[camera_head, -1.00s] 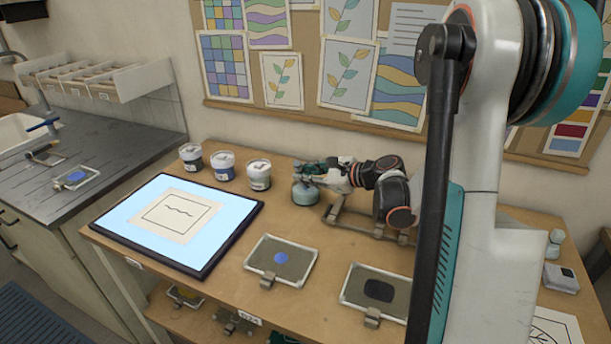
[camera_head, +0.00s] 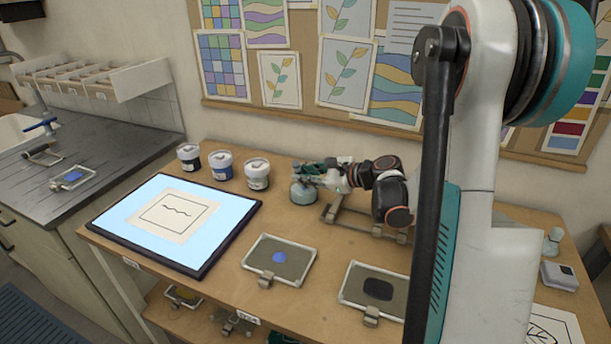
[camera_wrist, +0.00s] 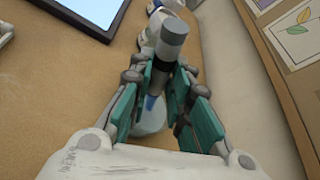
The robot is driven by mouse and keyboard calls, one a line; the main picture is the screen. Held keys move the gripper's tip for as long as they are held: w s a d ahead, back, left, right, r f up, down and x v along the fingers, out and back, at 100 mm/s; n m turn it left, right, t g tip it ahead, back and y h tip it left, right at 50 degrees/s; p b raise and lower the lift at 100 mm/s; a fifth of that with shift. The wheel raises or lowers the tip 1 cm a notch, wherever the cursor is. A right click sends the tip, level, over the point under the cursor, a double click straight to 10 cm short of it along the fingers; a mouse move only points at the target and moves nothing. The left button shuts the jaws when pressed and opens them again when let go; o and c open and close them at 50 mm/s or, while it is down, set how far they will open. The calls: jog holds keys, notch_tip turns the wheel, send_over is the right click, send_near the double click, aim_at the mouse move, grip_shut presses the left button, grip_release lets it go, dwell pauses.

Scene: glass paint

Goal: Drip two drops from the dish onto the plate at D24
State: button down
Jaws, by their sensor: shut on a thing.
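My gripper (camera_head: 312,170) is at the back of the wooden table, just above a pale round dish (camera_head: 303,194). In the wrist view, its green fingers (camera_wrist: 160,80) are shut on a dropper (camera_wrist: 173,38) with a grey bulb and a blue lower end. The dish (camera_wrist: 150,124) lies beneath that lower end; I cannot tell whether the tip is inside it.
Several lidded jars (camera_head: 221,165) stand left of the dish. A light panel (camera_head: 205,250) with a drawing lies at the left. A metal rack (camera_head: 352,220) stands beside my gripper. Bare table lies between the dish and the plates.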

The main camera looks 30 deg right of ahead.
aim_at(300, 167)
jog(key=shift+r, duration=0.1)
jog(key=shift+s+a+r+p, duration=0.25)
jog(key=shift+r+p, duration=0.15)
jog(key=shift+r, duration=0.2)
jog(key=shift+s+a+r+p, duration=0.1)
jog(key=shift+a+r+p, duration=0.15)
jog(key=shift+r+p, duration=0.3)
jog(key=shift+s+a+r+p, duration=0.2)
jog(key=shift+a+r+p, duration=0.1)
jog(key=shift+r, duration=0.35)
notch_tip(300, 167, up, 4)
jog(key=p, duration=0.3)
jog(key=shift+d+r, duration=0.1)
jog(key=shift+r, duration=0.1)
